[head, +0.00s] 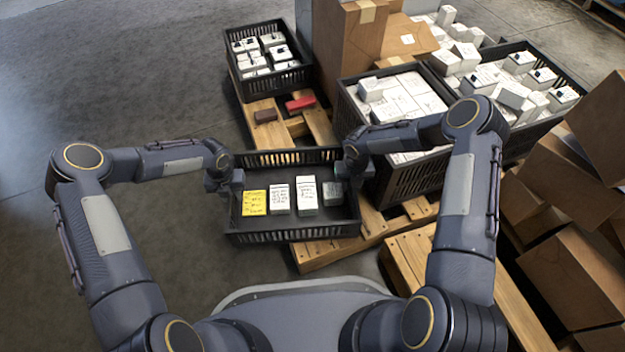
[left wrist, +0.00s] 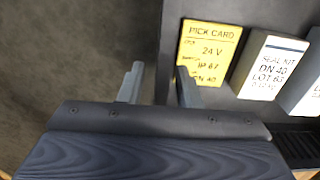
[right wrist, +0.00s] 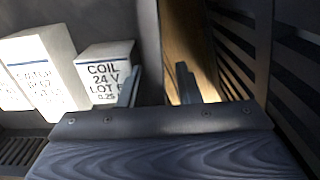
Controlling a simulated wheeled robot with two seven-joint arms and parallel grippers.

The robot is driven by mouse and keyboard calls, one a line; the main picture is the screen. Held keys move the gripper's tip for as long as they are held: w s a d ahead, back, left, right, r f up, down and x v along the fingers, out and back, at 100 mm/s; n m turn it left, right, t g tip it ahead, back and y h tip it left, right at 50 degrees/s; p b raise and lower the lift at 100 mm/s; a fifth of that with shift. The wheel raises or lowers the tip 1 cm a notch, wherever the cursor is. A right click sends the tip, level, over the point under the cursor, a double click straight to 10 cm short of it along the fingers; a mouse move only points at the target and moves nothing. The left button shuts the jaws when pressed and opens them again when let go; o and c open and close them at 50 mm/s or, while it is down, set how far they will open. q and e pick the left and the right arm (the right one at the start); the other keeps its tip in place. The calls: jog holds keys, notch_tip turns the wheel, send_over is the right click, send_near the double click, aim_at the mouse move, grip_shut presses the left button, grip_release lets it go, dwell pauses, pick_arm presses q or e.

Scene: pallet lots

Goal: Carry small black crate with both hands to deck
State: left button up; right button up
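The small black crate (head: 295,235) is in the middle of the head view, level, in front of a wooden pallet deck (head: 345,250). What it rests on is hidden. It holds a yellow pick card (head: 254,203), two white boxes (head: 305,196) and a grey-white coil box (head: 332,193). My left gripper (head: 222,184) is at its left wall, which shows between the fingers in the left wrist view (left wrist: 158,88). My right gripper (head: 355,168) is at its right wall, between the fingers in the right wrist view (right wrist: 157,86). Both are open, with gaps beside the wall.
Another black crate (head: 277,80) of white boxes stands on the pallet behind, near a red and a brown item (head: 300,103). A larger black crate (head: 400,182) stands close to the right. Cardboard boxes (head: 575,270) are heaped at far right. The floor at left is clear.

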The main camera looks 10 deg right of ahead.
pick_arm(q)
notch_tip(320, 180, up, 6)
jog(key=shift+r, duration=0.5)
pick_arm(e)
jog(key=shift+r, duration=0.15)
notch_tip(320, 180, up, 12)
jog(key=shift+f, duration=0.1)
dwell(0.3)
